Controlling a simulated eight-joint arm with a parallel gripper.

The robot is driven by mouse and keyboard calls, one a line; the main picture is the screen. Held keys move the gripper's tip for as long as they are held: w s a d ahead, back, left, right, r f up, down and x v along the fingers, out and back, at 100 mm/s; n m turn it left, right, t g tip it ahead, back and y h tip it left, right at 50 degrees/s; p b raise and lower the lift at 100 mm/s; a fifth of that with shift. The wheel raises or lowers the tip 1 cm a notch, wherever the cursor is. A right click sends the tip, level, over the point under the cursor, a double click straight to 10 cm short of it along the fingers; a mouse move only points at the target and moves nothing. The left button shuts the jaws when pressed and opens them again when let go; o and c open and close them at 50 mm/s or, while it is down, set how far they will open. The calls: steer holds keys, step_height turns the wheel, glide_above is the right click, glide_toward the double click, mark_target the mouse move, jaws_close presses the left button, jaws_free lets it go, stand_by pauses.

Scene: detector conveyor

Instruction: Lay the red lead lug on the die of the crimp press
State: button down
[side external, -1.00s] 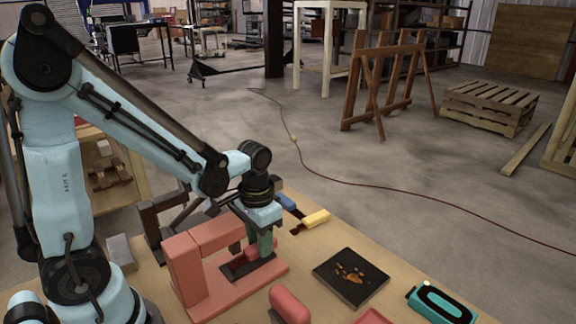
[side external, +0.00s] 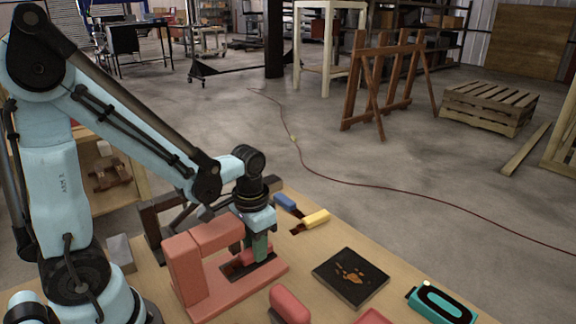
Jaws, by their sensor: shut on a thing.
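The red crimp press (side external: 185,268) stands on the bench, with a dark die (side external: 268,270) on its base. My gripper (side external: 258,248) points down over the die and is shut on the red lead lug (side external: 246,257), which shows beside the fingers. The lug is at or just above the die; I cannot tell whether it touches. My fingers hide part of the lug, and the press's upper arm stands close on the left.
A yellow-handled piece (side external: 314,219) and a blue one (side external: 285,202) lie behind the press. A dark square plate (side external: 350,278), a teal device (side external: 440,304) and a red rounded object (side external: 289,304) are in front and right. Bare bench lies between.

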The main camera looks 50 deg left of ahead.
steer(key=c, duration=0.8)
jaws_free()
